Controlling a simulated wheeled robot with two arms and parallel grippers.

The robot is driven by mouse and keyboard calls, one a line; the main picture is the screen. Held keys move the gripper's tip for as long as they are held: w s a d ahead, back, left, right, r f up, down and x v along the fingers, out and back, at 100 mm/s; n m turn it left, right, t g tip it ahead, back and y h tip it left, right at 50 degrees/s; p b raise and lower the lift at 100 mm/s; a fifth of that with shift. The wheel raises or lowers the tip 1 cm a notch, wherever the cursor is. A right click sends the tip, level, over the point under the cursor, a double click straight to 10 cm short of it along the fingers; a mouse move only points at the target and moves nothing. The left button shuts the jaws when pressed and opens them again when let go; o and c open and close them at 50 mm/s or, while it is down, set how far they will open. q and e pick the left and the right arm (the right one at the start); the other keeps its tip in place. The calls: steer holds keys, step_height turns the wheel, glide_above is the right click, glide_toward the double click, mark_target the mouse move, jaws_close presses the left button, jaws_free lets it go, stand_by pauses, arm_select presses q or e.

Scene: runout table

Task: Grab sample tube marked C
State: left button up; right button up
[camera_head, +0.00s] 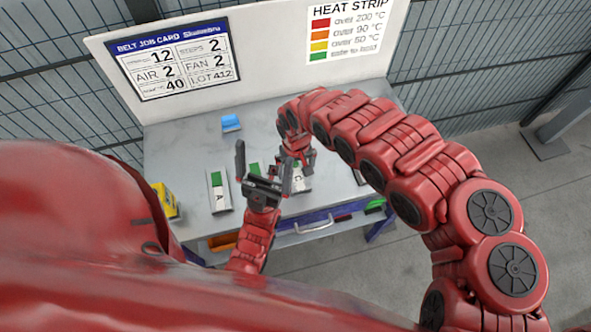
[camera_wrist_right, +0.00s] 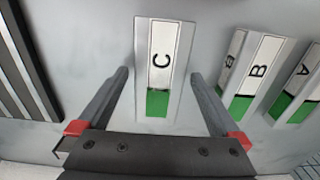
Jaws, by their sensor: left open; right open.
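The sample tube marked C (camera_wrist_right: 161,60) shows in the right wrist view as a white strip with a black C and a green lower end, on a grey base. It lies between the two fingers of my open right gripper (camera_wrist_right: 160,75), with a gap on both sides. In the head view the C piece (camera_head: 301,178) is partly hidden by my right gripper (camera_head: 297,170). My left gripper (camera_head: 263,158) is open and empty above the table, left of the C piece. Tubes marked B (camera_wrist_right: 257,72) and A (camera_wrist_right: 304,72) lie to its right in the wrist view.
A backboard (camera_head: 270,50) with printed cards stands behind. Clear tabletop lies at the back left.

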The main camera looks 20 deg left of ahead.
steer(key=shift+f, duration=0.2)
steer(key=c, duration=1.5)
steer(key=shift+r, duration=0.1)
